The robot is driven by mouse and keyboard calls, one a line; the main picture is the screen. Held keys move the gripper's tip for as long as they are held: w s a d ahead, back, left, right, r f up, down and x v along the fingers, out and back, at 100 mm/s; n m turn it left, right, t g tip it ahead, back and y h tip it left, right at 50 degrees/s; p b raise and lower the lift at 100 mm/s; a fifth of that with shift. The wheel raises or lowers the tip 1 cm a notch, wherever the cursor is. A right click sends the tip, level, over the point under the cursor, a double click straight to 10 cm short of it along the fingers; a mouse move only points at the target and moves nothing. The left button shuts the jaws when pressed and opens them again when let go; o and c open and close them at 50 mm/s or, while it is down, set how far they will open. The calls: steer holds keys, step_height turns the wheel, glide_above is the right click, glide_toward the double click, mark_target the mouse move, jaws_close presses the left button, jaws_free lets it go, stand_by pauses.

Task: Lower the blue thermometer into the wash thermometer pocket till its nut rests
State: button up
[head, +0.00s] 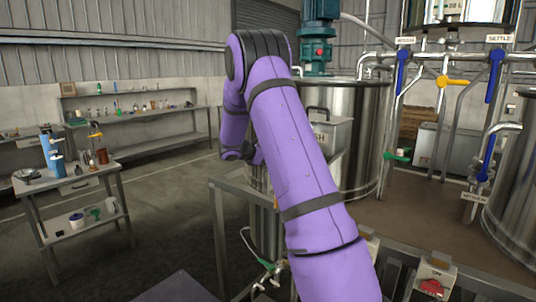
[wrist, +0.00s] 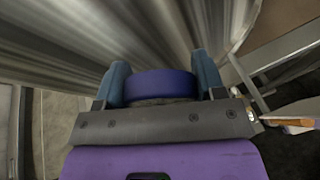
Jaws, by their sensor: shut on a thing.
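In the wrist view my gripper (wrist: 160,74) has its two blue-grey fingers on either side of a round, dark blue piece, the head of the blue thermometer (wrist: 160,84). It is shut on it. The thermometer's stem and nut are hidden below the head. In the head view the purple arm hides most of the gripper and the thermometer, beside the large steel tank (head: 362,135). I cannot make out the wash thermometer pocket in either view. The tank's shiny wall fills the top of the wrist view, close to the fingers.
A green motor (head: 319,35) stands on the tank. Pipes with blue valve handles (head: 401,72) and a yellow one (head: 453,81) run at the right. A grey box (head: 329,136) sits before the tank. A small bench (head: 75,184) stands at the left with open floor around it.

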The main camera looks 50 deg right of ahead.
steer(key=shift+f, duration=0.25)
steer(key=o, duration=1)
steer(key=v, duration=1)
steer(key=shift+a+r, duration=0.15)
steer(key=shift+a, duration=0.25)
steer(key=s+a+r+m+t+y, duration=0.2)
steer(key=s+a+r+m+y, duration=0.1)
steer(key=s+a, duration=0.7)
steer(key=s+a+r+m+t+y, duration=0.2)
steer(key=s+a+m+y, duration=0.4)
steer(key=s+a, duration=0.4)
steer(key=s+a+r+m+t+y, duration=0.2)
steer(key=s+a, duration=0.8)
steer(key=s, duration=0.5)
steer(key=shift+s+a+r+m+t+y, duration=0.2)
steer(key=shift+r+m+y, duration=0.2)
steer(key=shift+m+y, duration=0.25)
steer(key=shift+s+a+r+m+t+y, duration=0.2)
steer(key=shift+r+m+y, duration=0.2)
steer(key=shift+m+y, duration=0.2)
